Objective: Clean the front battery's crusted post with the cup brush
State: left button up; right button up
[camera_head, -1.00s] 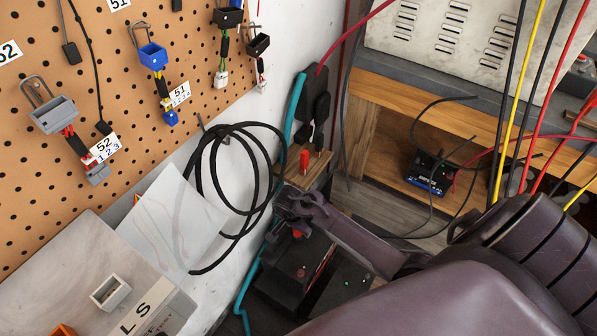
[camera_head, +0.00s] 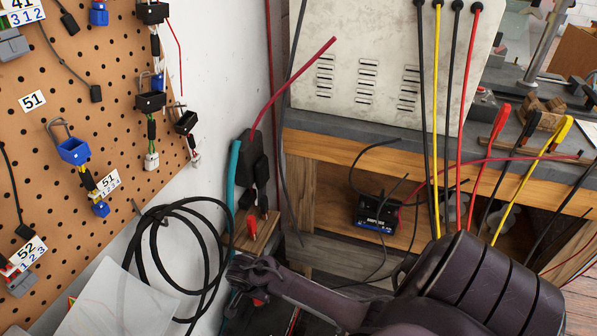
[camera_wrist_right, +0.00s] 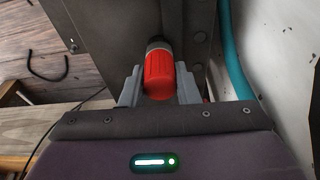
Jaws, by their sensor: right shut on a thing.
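My right gripper (camera_wrist_right: 159,88) is shut on a red cylinder with a dark collar, which looks like the handle of the cup brush (camera_wrist_right: 159,72). The brush's working end is hidden. In the head view my right gripper (camera_head: 244,272) is at the lower middle, beside the wall. Dark box-like surfaces, apparently the batteries (camera_head: 272,322), show below it, mostly cut off and covered by my arm. A small red part shows just under the gripper. I cannot make out the crusted post or whether the brush touches it. My left gripper is not in view.
A wooden ledge (camera_head: 268,234) with a red part (camera_head: 251,226) is just beyond the gripper. A coiled black cable (camera_head: 165,225) hangs on the left wall. A teal hose (camera_head: 233,175) runs down the wall. A workbench (camera_head: 335,148) with hanging leads is behind.

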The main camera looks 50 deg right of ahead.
jog(key=shift+r, duration=0.1)
dwell(0.8)
